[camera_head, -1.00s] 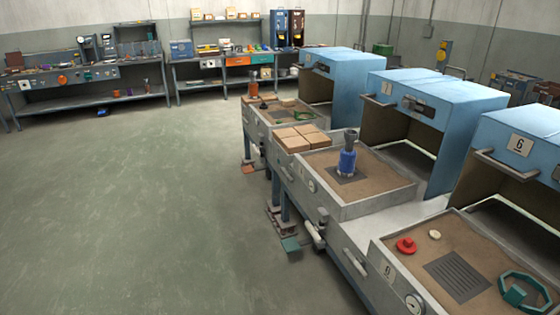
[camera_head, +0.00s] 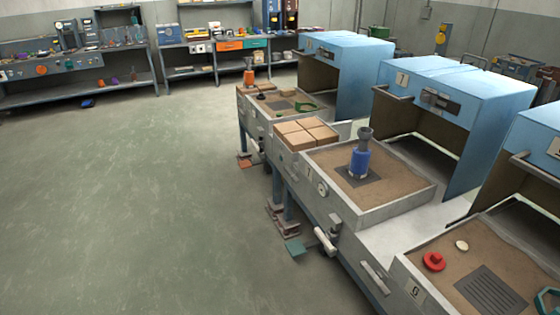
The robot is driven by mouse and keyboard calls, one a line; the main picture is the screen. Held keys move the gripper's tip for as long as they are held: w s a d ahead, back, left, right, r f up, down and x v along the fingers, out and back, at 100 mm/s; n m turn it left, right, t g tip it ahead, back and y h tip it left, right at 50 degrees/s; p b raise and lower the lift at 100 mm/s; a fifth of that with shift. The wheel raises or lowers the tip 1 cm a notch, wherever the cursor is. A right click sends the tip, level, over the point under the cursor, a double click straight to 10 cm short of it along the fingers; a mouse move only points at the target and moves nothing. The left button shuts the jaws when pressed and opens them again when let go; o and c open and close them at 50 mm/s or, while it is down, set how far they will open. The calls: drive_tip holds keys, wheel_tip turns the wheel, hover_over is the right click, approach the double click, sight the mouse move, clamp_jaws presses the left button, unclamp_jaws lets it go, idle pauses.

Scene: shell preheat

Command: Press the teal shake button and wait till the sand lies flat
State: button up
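Sand fills the shallow tray of the nearest station (camera_head: 415,278) at the lower right; it looks uneven, banked toward the back. A red knobbed piece (camera_head: 434,262), a pale disc (camera_head: 461,246) and a dark slotted grate (camera_head: 490,290) are in it. A teal handwheel-like part (camera_head: 549,300) is cut by the right edge. The middle sand tray (camera_head: 415,205) holds a blue cylinder (camera_head: 360,162) with a grey top. I cannot tell which teal part is the shake button. My gripper is not in view.
Blue hoods (camera_head: 455,90) stand behind the trays. Brown blocks (camera_head: 305,133) rest beside the middle tray. A farther tray (camera_head: 280,103) holds small parts. Workbenches (camera_head: 75,75) line the back wall. The floor (camera_head: 140,210) at left is open. Handles and low pedals project from the bench front.

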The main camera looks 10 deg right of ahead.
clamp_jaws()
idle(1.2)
